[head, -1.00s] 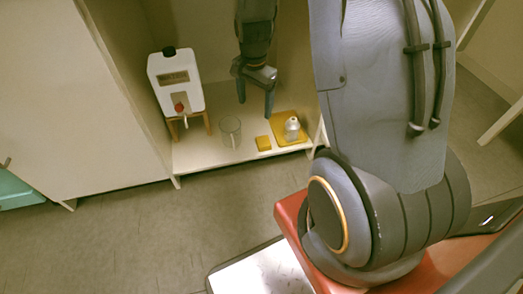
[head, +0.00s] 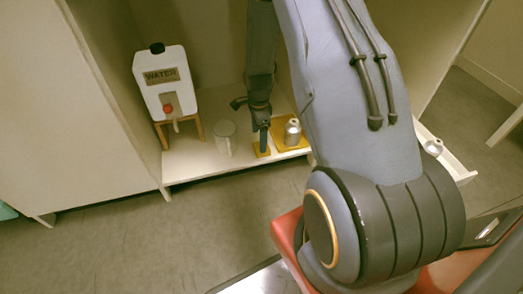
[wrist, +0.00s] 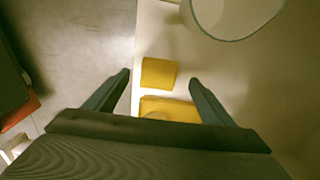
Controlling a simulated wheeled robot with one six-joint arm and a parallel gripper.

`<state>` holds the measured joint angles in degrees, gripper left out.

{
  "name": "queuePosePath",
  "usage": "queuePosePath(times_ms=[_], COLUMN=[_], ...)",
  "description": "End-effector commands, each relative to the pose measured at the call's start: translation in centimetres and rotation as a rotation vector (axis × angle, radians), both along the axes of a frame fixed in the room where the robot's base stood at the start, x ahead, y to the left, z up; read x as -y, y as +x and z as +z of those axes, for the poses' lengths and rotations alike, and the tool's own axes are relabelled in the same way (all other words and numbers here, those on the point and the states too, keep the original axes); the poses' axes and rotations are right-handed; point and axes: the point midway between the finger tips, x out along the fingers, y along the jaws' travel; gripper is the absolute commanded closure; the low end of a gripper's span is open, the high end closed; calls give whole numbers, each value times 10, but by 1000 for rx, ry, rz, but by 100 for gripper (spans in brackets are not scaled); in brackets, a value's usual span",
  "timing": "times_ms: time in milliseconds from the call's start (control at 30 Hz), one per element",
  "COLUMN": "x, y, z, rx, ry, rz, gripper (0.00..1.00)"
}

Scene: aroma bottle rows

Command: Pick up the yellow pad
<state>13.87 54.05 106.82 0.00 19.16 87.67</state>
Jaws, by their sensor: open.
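The small yellow pad (head: 262,151) lies on the low shelf, beside a larger yellow mat (head: 298,149). In the wrist view the yellow pad (wrist: 158,74) shows between and just beyond the two fingertips, with the mat (wrist: 180,108) nearer the palm. My gripper (head: 254,127) is open and empty, pointing down over the pad; one finger hides part of the pad in the head view. Both fingers of my gripper (wrist: 160,77) are spread wider than the pad. I cannot tell how far above the pad the tips are.
A silver bottle (head: 292,132) stands on the mat. A clear glass (head: 224,139) stands left of the pad; its rim shows in the wrist view (wrist: 238,38). A white water jug (head: 160,88) on a wooden stand is farther left.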

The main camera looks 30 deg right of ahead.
Motion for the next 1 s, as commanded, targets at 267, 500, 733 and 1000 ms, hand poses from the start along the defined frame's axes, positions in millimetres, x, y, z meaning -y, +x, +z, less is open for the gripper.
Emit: queuePosePath(times_ms=[267,500,733,1000], x=[3,4,4,4], y=[-1,-2,-2,-2], z=[-22,-51,-51,-51], rx=[-1,-1,1,1], ry=[0,0,0,0], rz=[0,1,1,1], gripper=[23,23,23,62])
